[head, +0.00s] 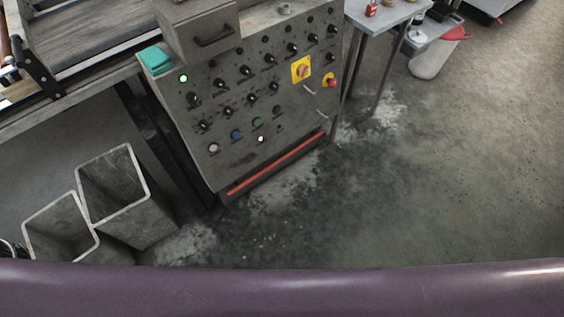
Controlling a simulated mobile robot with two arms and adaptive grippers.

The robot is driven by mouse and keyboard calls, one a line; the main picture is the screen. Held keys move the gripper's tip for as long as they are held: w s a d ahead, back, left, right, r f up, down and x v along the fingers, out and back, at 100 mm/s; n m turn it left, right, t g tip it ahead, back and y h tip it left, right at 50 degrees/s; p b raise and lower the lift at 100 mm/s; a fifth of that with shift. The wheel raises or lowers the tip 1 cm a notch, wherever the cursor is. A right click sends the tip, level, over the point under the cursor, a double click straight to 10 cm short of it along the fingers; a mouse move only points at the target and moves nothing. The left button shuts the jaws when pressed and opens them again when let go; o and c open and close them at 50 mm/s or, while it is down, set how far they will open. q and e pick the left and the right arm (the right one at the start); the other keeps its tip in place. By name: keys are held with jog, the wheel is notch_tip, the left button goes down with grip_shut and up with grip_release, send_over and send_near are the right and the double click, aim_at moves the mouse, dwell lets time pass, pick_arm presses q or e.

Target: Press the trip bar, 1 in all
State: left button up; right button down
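A long red bar (278,162), which looks like the trip bar, runs along the bottom edge of the grey control cabinet (240,160) in the head view. It slopes up to the right and nothing covers it. Neither of my grippers can be made out in the head view.
Two open grey bins (112,207) (62,238) stand on the floor left of the cabinet. A conveyor (90,45) is at upper left. A small grey table (385,14) stands right of the cabinet. The stained floor (430,170) in front and right is clear.

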pick_arm(q)
jog(key=shift+w, duration=0.2)
grip_shut()
dwell(1.0)
